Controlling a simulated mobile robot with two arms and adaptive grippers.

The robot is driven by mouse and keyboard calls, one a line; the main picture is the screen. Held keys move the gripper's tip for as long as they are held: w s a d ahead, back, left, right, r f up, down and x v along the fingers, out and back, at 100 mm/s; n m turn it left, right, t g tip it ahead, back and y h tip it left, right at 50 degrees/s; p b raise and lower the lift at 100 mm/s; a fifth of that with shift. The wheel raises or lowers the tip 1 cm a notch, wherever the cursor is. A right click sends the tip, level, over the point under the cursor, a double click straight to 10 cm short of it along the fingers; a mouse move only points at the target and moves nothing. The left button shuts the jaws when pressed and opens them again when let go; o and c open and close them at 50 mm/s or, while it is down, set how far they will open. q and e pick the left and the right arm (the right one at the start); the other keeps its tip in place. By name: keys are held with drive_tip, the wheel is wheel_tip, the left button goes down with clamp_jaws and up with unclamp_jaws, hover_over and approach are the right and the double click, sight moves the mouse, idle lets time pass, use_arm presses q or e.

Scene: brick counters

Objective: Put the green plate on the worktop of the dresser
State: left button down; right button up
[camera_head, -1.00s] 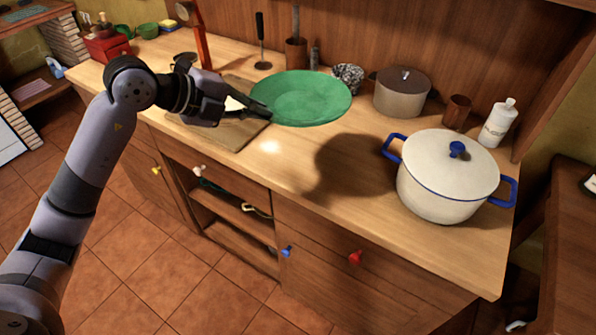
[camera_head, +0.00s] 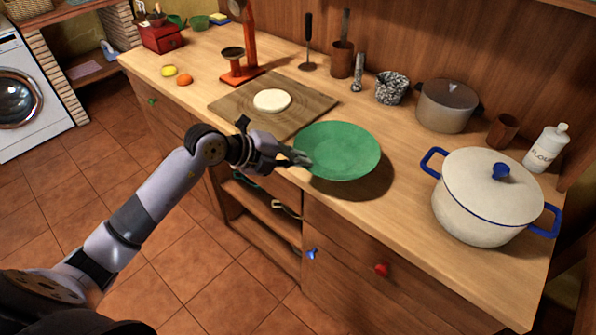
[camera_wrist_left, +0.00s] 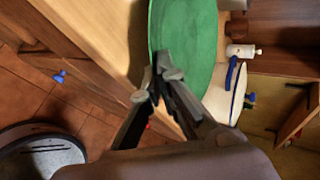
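The green plate (camera_head: 337,150) is over the middle of the dresser's wooden worktop (camera_head: 402,213), near its front edge. Its shadow shows just right of and below it, so it looks slightly raised or tilted; I cannot tell whether it touches the wood. My left gripper (camera_head: 301,158) is at the plate's left rim. In the left wrist view, the left gripper's fingertips (camera_wrist_left: 164,72) close together on the edge of the plate (camera_wrist_left: 185,35). My right gripper is not in view.
A white pot (camera_head: 480,205) with blue handles stands right of the plate. A cutting board (camera_head: 235,107) with a white round piece (camera_head: 272,100) lies to the left. Behind are a brown pot (camera_head: 447,105), a speckled cup (camera_head: 391,88) and a utensil holder (camera_head: 342,60).

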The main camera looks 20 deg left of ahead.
use_arm(q)
wheel_tip(320, 180, down, 4)
drive_tip(key=shift+f, duration=0.1)
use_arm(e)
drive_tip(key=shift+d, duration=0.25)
use_arm(q)
drive_tip(key=shift+f, duration=0.1)
drive_tip(key=c, duration=2.1)
unclamp_jaws()
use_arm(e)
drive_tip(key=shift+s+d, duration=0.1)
use_arm(q)
drive_tip(key=shift+b+v, duration=0.7)
drive_tip(key=shift+v, duration=5.45)
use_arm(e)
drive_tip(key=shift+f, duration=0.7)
